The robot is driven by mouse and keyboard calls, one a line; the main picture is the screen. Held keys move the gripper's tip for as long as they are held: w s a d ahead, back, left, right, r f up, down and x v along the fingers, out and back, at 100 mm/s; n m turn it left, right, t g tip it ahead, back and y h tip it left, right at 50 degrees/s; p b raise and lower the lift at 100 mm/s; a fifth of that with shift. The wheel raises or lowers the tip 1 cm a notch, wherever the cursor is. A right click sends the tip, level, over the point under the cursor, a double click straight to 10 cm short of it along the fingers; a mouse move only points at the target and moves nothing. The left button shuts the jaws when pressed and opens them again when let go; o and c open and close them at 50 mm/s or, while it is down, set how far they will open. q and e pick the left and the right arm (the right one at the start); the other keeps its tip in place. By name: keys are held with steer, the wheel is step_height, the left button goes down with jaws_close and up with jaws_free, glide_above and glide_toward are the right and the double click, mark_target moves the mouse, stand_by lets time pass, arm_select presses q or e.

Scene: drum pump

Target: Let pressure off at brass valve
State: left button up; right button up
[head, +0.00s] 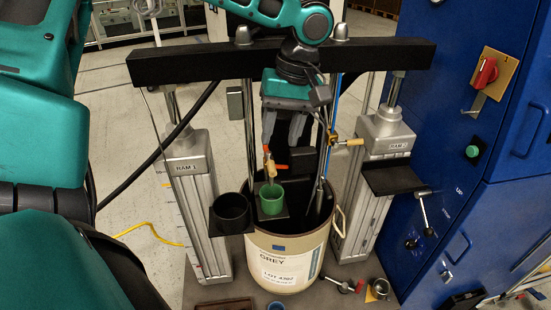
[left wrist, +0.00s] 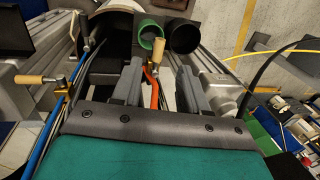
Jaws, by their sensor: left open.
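A brass valve (head: 333,140) with a pale wooden handle sits beside the blue line, right of my left gripper. The handle points right in the head view; in the left wrist view the valve (left wrist: 62,88) is at the left. My left gripper (head: 281,143) is open and points down above the drum. My right gripper is not in view.
A blue cabinet (head: 450,130) with a red knob (head: 485,73) bounds the right.

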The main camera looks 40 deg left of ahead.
mark_target(273, 166)
arm_select(q)
steer(key=f, duration=0.4)
steer(key=s+f, duration=0.1)
steer(key=f, duration=0.1)
steer(key=shift+a+f, duration=0.4)
steer(key=shift+w, duration=0.1)
jaws_close()
